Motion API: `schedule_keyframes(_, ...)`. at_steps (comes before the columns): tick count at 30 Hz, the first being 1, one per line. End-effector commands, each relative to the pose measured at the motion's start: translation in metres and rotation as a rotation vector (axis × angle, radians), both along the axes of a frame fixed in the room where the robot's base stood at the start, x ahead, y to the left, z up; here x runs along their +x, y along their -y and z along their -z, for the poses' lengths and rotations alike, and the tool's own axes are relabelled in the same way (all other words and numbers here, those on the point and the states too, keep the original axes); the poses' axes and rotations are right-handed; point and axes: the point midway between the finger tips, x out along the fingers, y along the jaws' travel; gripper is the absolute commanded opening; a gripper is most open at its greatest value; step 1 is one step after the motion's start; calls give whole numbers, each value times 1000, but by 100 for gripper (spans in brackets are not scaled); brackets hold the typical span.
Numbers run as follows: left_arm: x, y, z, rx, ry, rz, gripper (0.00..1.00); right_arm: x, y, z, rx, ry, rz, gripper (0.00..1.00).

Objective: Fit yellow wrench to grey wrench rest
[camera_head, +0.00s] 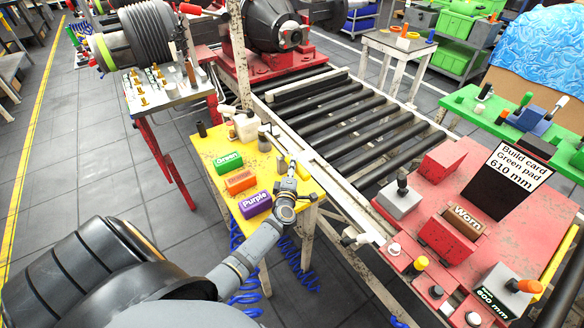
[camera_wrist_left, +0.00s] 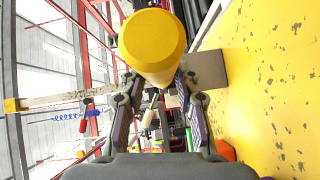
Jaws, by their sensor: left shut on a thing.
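My left gripper (camera_head: 291,172) is over the near right corner of the yellow table (camera_head: 219,146). In the left wrist view the gripper (camera_wrist_left: 156,86) is shut on a yellow thing with a round end, which I take as the yellow wrench (camera_wrist_left: 152,38). Its round end faces the camera and hides the rest of it. A grey block (camera_wrist_left: 208,69) shows just behind the right fingertip at the yellow table's edge. It may be the grey wrench rest; I cannot tell whether the wrench touches it. In the head view the wrench is too small to make out. My right gripper is not in view.
Green (camera_head: 228,162), orange (camera_head: 240,182) and purple (camera_head: 255,204) blocks lie left of my left gripper. A roller conveyor (camera_head: 350,122) runs along the right. A red table (camera_head: 470,250) with a build card (camera_head: 508,180) lies beyond it.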

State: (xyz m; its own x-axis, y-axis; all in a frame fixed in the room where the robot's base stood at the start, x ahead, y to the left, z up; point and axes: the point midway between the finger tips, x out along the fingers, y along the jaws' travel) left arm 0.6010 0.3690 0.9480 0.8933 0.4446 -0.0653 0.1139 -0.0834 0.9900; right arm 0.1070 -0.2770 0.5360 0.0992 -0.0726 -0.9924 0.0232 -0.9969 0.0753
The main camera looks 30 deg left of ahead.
Motion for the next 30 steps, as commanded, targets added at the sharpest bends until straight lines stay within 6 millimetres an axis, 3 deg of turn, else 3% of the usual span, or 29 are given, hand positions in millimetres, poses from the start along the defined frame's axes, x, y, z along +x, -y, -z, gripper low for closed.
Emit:
schedule_keyframes(12, 1, 0, 7, 6, 5, -1, 0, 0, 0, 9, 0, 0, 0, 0)
schedule_keyframes(13, 1, 0, 6, 5, 6, -1, 34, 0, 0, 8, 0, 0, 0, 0)
schedule_keyframes(18, 1, 0, 6, 3, 4, 0, 57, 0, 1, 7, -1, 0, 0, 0)
schedule_keyframes(30, -9, 5, 11, -4, -4, 1, 58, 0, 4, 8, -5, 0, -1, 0)
